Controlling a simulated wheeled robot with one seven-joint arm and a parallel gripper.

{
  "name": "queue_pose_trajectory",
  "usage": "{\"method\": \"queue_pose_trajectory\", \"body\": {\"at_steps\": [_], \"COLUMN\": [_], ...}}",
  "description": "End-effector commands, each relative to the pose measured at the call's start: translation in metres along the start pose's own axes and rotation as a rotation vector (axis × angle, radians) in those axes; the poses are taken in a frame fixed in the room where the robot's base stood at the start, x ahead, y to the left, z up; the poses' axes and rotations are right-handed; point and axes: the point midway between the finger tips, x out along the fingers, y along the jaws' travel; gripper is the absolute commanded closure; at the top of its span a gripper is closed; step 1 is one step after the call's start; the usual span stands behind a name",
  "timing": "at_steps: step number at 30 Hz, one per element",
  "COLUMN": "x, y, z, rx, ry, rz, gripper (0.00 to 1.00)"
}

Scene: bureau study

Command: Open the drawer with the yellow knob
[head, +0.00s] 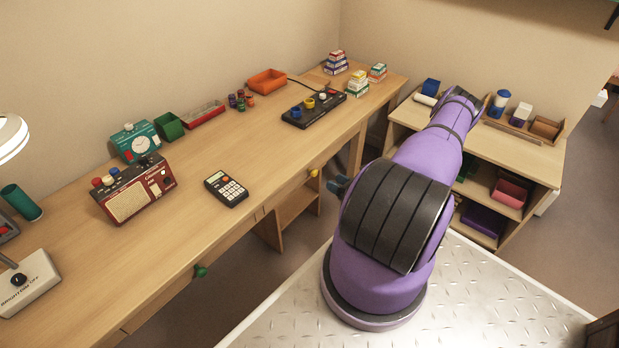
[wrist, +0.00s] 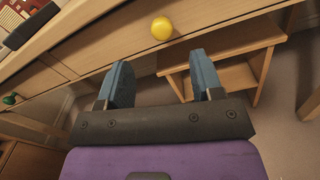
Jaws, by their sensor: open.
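The yellow knob (wrist: 162,28) is a round ball on the drawer front under the desk top, near the top middle of the wrist view. In the head view the yellow knob (head: 314,173) shows at the desk's front edge, just left of my arm. The drawer (head: 290,190) looks shut. My gripper (wrist: 163,80) is open and empty, its two blue fingers apart and pointing toward the knob. The knob lies beyond the fingertips, between their lines, and is not touched. In the head view my gripper (head: 338,186) is mostly hidden behind my purple arm.
A green knob (head: 200,271) sits on another drawer front to the left. The desk top (head: 270,165) holds a calculator (head: 226,188), a red radio (head: 137,190) and a black panel (head: 314,108). A low shelf unit (head: 535,160) stands right. Open shelving (wrist: 230,75) is below the yellow knob.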

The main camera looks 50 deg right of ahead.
Motion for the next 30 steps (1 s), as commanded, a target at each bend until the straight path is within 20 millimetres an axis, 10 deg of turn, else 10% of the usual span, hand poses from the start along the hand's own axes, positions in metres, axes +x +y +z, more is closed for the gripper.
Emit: {"method": "queue_pose_trajectory", "body": {"at_steps": [30], "x": [0.104], "y": [-0.005], "z": [-0.006], "rx": [0.015], "ry": [-0.009], "rz": [-0.025], "gripper": [0.40]}}
